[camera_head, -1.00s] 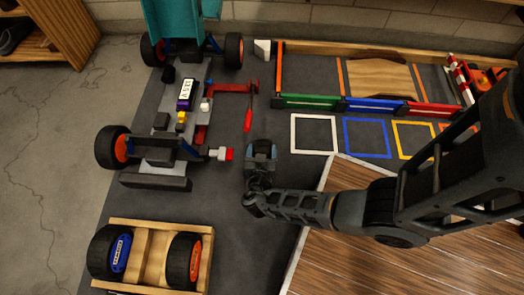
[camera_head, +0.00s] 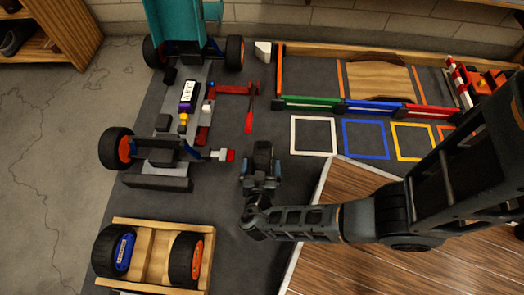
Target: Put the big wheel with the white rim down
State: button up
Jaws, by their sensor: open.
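I see no wheel with a white rim in the head view. My gripper (camera_head: 261,170) is over the dark mat between the car and the wooden board. It is open; its fingers are dark and seen from above. A dark shape at its tip cannot be told apart from the gripper itself. The car (camera_head: 170,150) stands at left with orange-rimmed wheels, one at its near left corner (camera_head: 117,148). A wooden tray (camera_head: 155,225) at lower left holds a big wheel with a blue rim (camera_head: 113,250) and one with an orange rim (camera_head: 185,258).
A red tool (camera_head: 249,117) lies above my gripper. White (camera_head: 313,117), blue (camera_head: 342,135) and yellow (camera_head: 394,137) squares mark the mat at right. Low coloured barriers (camera_head: 370,106) stand behind them. A wooden board (camera_head: 330,265) covers the lower right. Bare mat surrounds my gripper.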

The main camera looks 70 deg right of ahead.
jog(key=s+a+n+y, duration=0.4)
jog(key=s+a+y, duration=0.3)
jog(key=s, duration=0.4)
jog(key=s+a+r+n+t+y, duration=0.1)
jog(key=s+a+r+n+y, duration=0.25)
jog(key=a+r, duration=0.2)
notch_tip(320, 180, up, 35)
jog(key=d+n+t+y, duration=0.1)
jog(key=n+t+y, duration=0.1)
jog(key=n+t, duration=0.4)
jog(key=t, duration=0.3)
jog(key=shift+d+p, duration=0.2)
jog(key=shift+p, duration=0.2)
jog(key=shift+n, duration=0.25)
notch_tip(320, 180, up, 30)
jog(key=p, duration=3)
jog(key=shift+r+p, duration=0.25)
jog(key=shift+p, duration=0.1)
